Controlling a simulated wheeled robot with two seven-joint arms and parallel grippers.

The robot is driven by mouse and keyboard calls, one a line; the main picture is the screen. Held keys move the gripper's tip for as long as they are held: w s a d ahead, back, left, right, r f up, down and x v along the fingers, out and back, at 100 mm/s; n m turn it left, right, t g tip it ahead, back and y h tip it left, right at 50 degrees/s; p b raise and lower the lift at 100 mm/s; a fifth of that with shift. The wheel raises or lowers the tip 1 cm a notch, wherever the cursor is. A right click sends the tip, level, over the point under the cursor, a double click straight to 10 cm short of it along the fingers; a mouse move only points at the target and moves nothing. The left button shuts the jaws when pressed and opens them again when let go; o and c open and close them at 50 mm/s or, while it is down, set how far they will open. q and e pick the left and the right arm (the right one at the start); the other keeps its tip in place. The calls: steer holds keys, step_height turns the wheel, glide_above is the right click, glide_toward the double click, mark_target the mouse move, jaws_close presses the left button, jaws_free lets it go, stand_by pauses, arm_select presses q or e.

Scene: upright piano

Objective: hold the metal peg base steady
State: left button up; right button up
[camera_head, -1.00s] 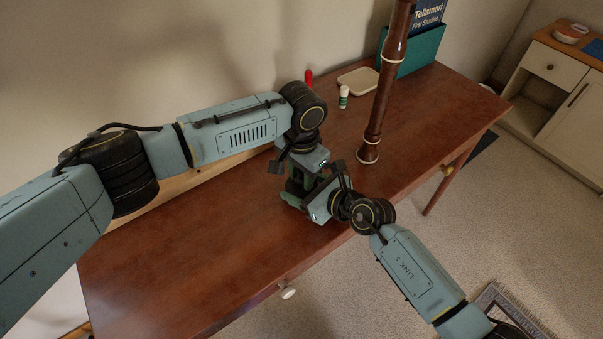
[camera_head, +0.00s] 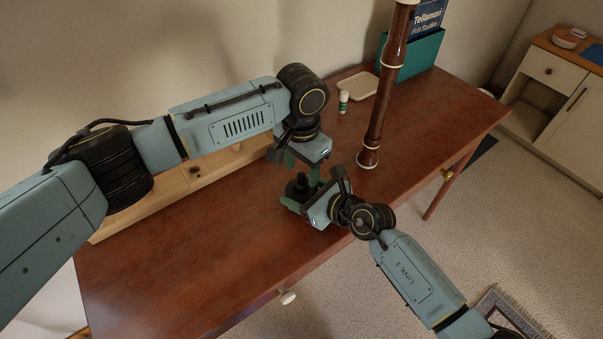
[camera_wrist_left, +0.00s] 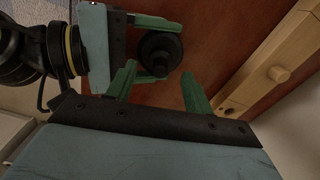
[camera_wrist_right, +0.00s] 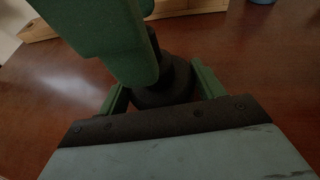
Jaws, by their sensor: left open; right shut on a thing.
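The metal peg base (camera_head: 297,186) is a small black round piece with a narrower upright part, on the desk near its front edge. My right gripper (camera_head: 302,197) is shut on its lower part, with a green finger on either side, as the right wrist view (camera_wrist_right: 165,85) shows. My left gripper (camera_head: 304,168) is open and empty just above and beside the base. In the left wrist view the base (camera_wrist_left: 161,52) lies just beyond the left fingertips. A left finger hides part of the base in the right wrist view.
A long dark wooden wind instrument (camera_head: 383,95) stands on the desk (camera_head: 200,260) to the right. Behind are a small white-green tube (camera_head: 343,101), a pale tray (camera_head: 358,86) and a teal book holder (camera_head: 424,56). A wooden rack (camera_head: 215,166) lies behind my left arm. The desk's front is clear.

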arm_select(q)
steer(key=shift+r, duration=0.1)
steer(key=shift+c, duration=0.3)
arm_select(e)
steer(key=shift+f, duration=0.1)
arm_select(q)
steer(key=shift+s+d+r+n, duration=0.15)
steer(key=shift+r+n, duration=0.35)
steer(key=shift+r, duration=0.25)
steer(key=shift+a+r+n, duration=0.2)
steer(key=shift+r+n, duration=0.6)
steer(key=shift+r, duration=0.15)
steer(key=shift+f, duration=4.05)
steer(key=c, duration=1)
steer(key=shift+m, duration=0.6)
steer(key=o, duration=1.2)
